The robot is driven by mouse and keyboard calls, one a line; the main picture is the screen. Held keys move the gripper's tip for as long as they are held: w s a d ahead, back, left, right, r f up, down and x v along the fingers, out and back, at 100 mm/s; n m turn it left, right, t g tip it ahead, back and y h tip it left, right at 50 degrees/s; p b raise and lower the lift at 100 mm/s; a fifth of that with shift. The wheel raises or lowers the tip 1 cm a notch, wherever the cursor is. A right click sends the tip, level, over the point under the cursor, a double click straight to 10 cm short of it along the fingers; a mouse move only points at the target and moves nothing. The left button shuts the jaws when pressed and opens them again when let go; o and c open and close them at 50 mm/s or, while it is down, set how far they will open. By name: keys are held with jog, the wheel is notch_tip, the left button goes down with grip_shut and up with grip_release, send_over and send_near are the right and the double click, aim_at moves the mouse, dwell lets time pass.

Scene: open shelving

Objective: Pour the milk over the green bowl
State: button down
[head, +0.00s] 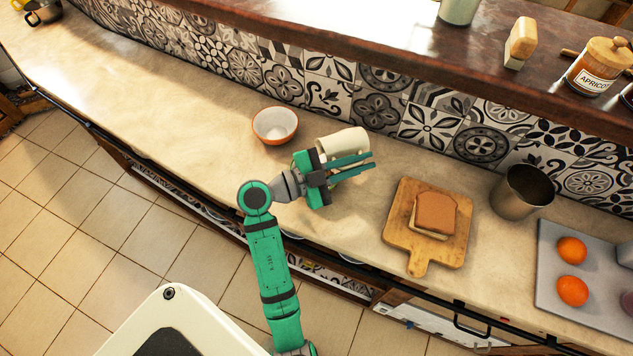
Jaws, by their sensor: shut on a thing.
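My gripper (369,163) is over the counter with its teal fingers pointing right. It is shut on a cream-white container (342,142), perhaps the milk; the fingers hide part of it. The container looks tipped onto its side; I cannot see any liquid or tell where its opening faces. A bowl (281,138), orange outside and pale inside, sits upright on the counter to the left of my gripper, apart from it. Its inside looks pale, and I cannot tell whether it holds anything. I see no green bowl in this view.
A wooden board (404,247) with bread (434,213) lies to the right. Beyond it are a metal cup (515,195) and a grey tray (552,268) with oranges. A dark raised shelf (440,70) runs behind. The counter left of the bowl is mostly clear.

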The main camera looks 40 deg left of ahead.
jog(key=shift+s+a+r+t, duration=0.1)
jog(key=shift+r+t, duration=0.2)
jog(key=shift+r, duration=0.25)
jog(key=shift+s+a+r+t, duration=0.1)
jog(key=shift+r+t, duration=0.2)
jog(key=shift+r, duration=0.25)
